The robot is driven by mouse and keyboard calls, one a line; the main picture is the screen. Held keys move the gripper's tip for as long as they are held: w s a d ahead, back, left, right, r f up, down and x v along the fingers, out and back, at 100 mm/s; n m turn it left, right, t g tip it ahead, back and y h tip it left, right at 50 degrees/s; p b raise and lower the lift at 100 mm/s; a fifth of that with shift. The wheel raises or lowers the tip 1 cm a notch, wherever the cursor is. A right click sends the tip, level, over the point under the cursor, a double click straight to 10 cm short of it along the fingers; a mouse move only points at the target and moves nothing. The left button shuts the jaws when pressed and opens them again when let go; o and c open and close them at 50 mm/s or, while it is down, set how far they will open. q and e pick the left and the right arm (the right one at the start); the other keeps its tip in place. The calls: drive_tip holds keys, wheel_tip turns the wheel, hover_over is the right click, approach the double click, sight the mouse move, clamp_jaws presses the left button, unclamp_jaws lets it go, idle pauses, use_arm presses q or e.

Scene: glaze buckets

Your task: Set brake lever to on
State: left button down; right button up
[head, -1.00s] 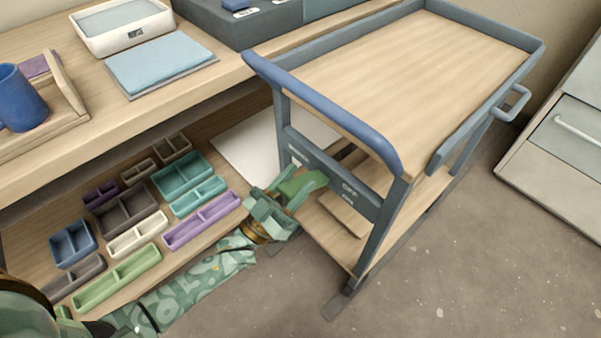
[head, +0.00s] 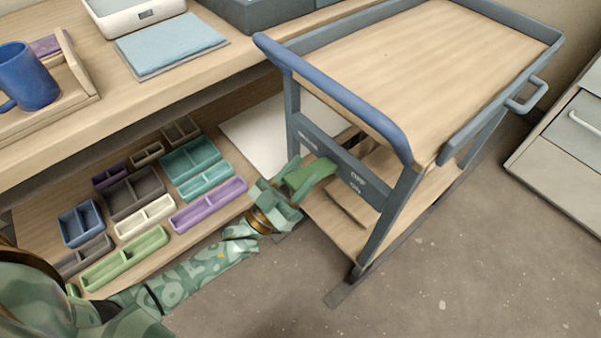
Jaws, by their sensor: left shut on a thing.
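The cart (head: 421,62) has a wooden top, a blue push handle and a grey end frame. A green brake lever (head: 311,176) sticks out from the low crossbar of that frame. OFF and ON labels (head: 357,181) are on the crossbar, right of the lever, with OFF above ON. My left gripper (head: 287,197) is shut on the lever from its left side. The fingers partly hide the lever, and which label it points to is not clear. My right gripper is not in view.
Several coloured divided trays (head: 209,203) sit on the low shelf beside my left arm. The bench (head: 195,92) above holds a blue mug (head: 30,75) and a folded blue cloth (head: 170,46). Grey floor (head: 450,260) is open in front of the cart. A drawer cabinet (head: 555,150) stands right.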

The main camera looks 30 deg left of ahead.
use_arm(q)
drive_tip(key=shift+f, duration=0.15)
drive_tip(key=c, duration=0.8)
unclamp_jaws()
drive_tip(key=shift+s+a, duration=0.1)
drive_tip(key=shift+s, duration=0.05)
drive_tip(key=shift+c, duration=0.2)
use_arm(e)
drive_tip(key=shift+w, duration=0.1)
use_arm(q)
drive_tip(key=shift+s, duration=0.15)
drive_tip(key=v, duration=1.6)
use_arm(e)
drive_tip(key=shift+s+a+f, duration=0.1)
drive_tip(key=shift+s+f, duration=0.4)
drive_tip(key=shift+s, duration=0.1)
